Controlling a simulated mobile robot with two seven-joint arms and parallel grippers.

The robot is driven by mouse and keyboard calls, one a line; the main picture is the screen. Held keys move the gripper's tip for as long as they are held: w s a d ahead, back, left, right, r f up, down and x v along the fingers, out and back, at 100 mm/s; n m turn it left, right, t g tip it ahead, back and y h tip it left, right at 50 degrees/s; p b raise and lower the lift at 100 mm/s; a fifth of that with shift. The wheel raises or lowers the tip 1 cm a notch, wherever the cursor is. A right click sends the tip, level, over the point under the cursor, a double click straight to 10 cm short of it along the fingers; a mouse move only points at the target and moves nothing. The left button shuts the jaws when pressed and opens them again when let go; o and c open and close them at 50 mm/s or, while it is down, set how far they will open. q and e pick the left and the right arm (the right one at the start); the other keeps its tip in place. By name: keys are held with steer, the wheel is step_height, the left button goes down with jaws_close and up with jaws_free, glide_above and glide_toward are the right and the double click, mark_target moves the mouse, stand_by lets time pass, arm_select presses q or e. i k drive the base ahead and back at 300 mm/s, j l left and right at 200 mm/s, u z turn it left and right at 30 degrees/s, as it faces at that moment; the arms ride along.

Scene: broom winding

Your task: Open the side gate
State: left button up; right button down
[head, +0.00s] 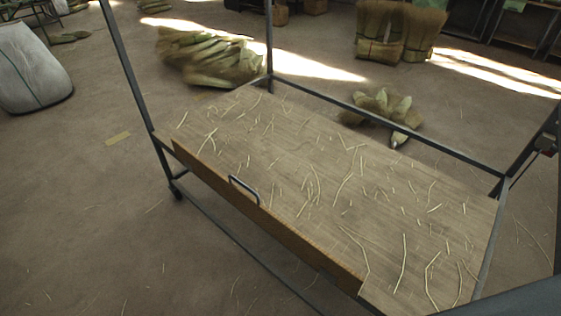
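The side gate (300,252) is a long, low brown wooden board along the near left side of a metal-framed cart. A grey metal bar handle (244,190) sits on it, left of its middle. The board runs along the edge of the cart's wooden bed (270,150) with no clear gap. I cannot tell whether a latch holds it. Neither of my grippers shows in the head view.
Loose straw stalks lie over the bed. Dark posts (124,65) rise at the cart's corners, and a lower rail (235,242) runs below the gate. Straw bundles (205,57) and a white sack (30,70) lie beyond. The floor left of the cart is mostly clear.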

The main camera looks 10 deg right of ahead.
mark_target(335, 271)
steer(key=i+l+z, duration=0.15)
steer(key=i+l, duration=0.15)
steer(key=i+l+z, duration=0.2)
steer(key=i, duration=0.3)
